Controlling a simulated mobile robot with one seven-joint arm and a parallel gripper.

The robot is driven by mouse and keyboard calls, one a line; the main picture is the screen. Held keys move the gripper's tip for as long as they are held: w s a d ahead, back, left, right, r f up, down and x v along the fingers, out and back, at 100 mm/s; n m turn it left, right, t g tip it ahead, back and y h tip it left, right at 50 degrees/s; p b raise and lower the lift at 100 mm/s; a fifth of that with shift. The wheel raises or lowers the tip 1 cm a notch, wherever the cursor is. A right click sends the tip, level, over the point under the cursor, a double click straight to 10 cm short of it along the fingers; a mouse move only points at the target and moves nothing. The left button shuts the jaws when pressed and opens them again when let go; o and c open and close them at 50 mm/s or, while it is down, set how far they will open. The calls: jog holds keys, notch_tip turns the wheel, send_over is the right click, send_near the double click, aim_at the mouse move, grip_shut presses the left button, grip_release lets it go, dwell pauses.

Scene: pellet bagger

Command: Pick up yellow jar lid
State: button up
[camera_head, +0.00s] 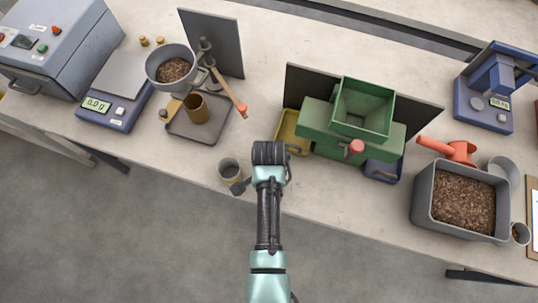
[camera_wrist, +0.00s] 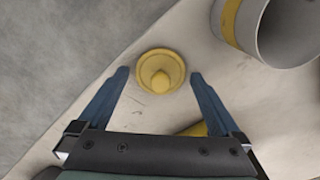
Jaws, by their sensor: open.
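The yellow jar lid (camera_wrist: 161,72) is round with a raised knob in the middle. In the wrist view it lies on the pale bench top near the bench edge. My gripper (camera_wrist: 160,77) is open, with one blue finger to each side of the lid in that view. The fingers look apart from the lid; I cannot tell their height above it. In the head view I cannot make out the lid, and my arm covers part of the bench there.
A grey jar with a yellow band (camera_wrist: 273,28) stands close by the lid; it also shows in the head view (camera_head: 229,168) at the bench's front edge. The green hopper machine (camera_head: 345,125) and its yellow tray (camera_head: 288,131) stand behind my arm. A grey tray (camera_head: 186,128) is to the left.

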jog(key=shift+f, duration=0.15)
jog(key=c, duration=1.1)
jog(key=shift+r, duration=0.2)
